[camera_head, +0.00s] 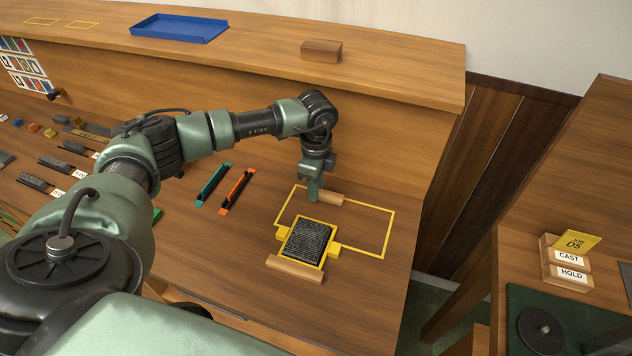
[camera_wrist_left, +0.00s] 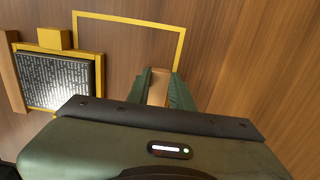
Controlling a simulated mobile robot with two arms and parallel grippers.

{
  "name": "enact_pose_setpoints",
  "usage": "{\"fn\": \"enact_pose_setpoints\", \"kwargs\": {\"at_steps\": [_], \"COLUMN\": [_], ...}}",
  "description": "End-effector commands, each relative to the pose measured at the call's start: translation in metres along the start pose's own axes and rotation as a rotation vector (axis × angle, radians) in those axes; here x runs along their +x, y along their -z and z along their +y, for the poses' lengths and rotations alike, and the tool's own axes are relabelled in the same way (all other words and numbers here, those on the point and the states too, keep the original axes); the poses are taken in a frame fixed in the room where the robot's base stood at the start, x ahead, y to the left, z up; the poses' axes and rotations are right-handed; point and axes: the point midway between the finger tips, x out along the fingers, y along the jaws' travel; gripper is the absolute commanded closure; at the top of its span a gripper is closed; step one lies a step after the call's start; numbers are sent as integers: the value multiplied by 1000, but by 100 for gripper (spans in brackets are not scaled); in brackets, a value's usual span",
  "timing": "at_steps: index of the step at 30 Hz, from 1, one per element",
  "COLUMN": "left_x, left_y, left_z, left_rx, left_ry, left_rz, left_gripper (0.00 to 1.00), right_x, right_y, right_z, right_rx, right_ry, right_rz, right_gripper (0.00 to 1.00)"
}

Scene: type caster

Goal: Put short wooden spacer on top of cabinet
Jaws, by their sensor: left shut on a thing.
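The short wooden spacer (camera_head: 331,199) lies at the back edge of the yellow outline on the desk, behind the type block. My left gripper (camera_head: 314,194) points down and is shut on the spacer near its left end. In the left wrist view the spacer (camera_wrist_left: 158,88) shows between the green fingers (camera_wrist_left: 160,92); part of it is hidden by them. I cannot tell whether it still touches the desk. The cabinet top (camera_head: 400,58) is the raised wooden ledge along the back. My right gripper is not in view.
A brown wooden block (camera_head: 321,51) and a blue tray (camera_head: 179,28) stand on the cabinet top, with free room right of the block. The yellow-framed type block (camera_head: 308,242) and a longer wooden spacer (camera_head: 295,269) are near the gripper. Teal (camera_head: 213,184) and orange (camera_head: 237,190) tools lie left.

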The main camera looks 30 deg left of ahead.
Motion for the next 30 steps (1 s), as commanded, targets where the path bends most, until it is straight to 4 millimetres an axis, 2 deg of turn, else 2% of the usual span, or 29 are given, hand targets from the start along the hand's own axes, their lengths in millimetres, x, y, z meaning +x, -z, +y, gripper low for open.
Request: {"fn": "enact_pose_setpoints", "kwargs": {"at_steps": [1,12,13,15,24,27,30], "left_x": [-1,6,6,5,4,-1,-11], "left_y": [1,0,0,0,0,0,1], "left_z": [-1,-2,-2,-2,-2,-2,-2], "left_rx": [0,0,0,0,0,0,0], "left_ry": [1,1,1,1,1,2,4], "left_rz": [1,1,1,1,1,2,3], "left_gripper": [100,100,76,57,57,57,57], "right_x": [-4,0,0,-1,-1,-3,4], "right_y": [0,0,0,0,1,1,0], "right_z": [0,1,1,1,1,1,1], "right_rx": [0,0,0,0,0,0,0], "right_ry": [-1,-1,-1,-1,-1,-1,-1], "right_rz": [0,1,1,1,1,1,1], "right_gripper": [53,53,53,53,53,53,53]}}
